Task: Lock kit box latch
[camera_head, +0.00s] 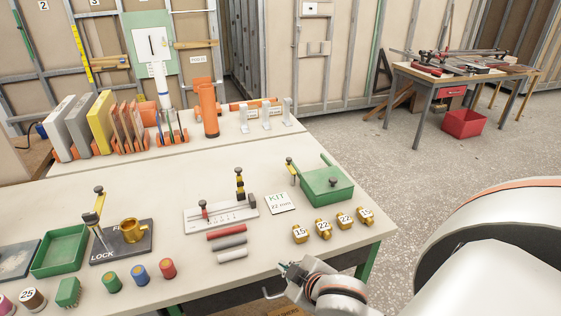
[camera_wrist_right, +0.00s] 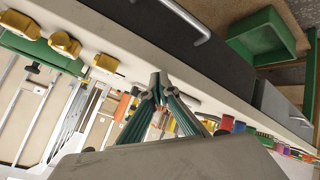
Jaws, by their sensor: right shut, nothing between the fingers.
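The green kit box (camera_head: 326,186) stands at the right back of the table with its lid down and a dark knob on top. A latch-like post with a yellow arm and black knob (camera_head: 291,166) stands upright at its left corner; whether it engages the box cannot be told. My right gripper (camera_head: 284,268) is at the table's front edge, in front of the brass fittings and apart from the box. In the wrist view its fingers (camera_wrist_right: 159,88) are together and empty. Part of the box (camera_wrist_right: 40,48) shows at upper left there. My left gripper is out of view.
Several numbered brass fittings (camera_head: 322,227) stand between my right gripper and the box. A clamp board marked LOCK (camera_head: 127,252) is farther left.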

